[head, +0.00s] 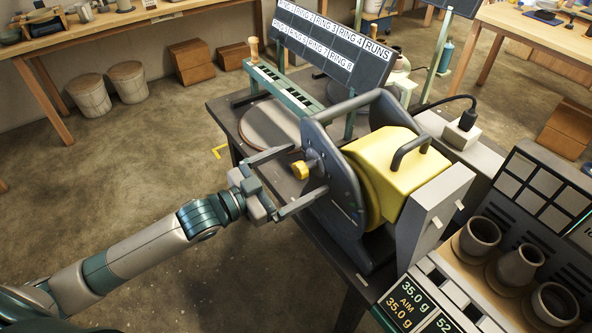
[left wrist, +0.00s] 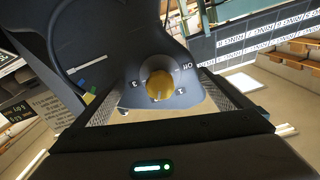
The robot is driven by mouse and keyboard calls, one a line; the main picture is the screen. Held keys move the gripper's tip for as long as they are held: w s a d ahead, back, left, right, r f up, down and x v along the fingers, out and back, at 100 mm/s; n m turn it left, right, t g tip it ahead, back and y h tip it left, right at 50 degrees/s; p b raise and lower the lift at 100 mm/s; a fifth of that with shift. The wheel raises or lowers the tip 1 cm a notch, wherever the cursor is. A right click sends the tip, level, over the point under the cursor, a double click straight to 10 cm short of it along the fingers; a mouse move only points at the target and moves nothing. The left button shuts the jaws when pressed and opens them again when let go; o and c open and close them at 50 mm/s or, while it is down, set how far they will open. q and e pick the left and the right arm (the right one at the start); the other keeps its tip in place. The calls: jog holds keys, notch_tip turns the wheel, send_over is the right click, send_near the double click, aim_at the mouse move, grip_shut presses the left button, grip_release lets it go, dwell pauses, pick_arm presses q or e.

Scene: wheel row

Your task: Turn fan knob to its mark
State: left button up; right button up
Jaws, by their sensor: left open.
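The yellow fan knob (head: 300,170) sits on the dark side plate of the yellow machine. In the left wrist view the round knob (left wrist: 159,86) is near the centre, on a dark plate with small white markings around it. Which marking the knob points to is too small to tell. My left gripper (head: 309,170) is open, with one finger on each side of the knob. In the left wrist view the jaws (left wrist: 163,80) are wide apart, with visible gaps between each finger and the knob. My right gripper is not in view.
The yellow machine housing (head: 388,165) with a dark handle stands on the dark table. A sign board (head: 330,45) with ring labels stands behind it. A console with several cups (head: 481,236) is at the right. Open floor lies to the left.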

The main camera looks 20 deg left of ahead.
pick_arm(q)
jog(key=shift+a, duration=0.1)
jog(key=p+v, duration=0.1)
jog(key=v, duration=0.6)
jog(key=shift+p, duration=0.3)
dwell(0.3)
dwell(0.3)
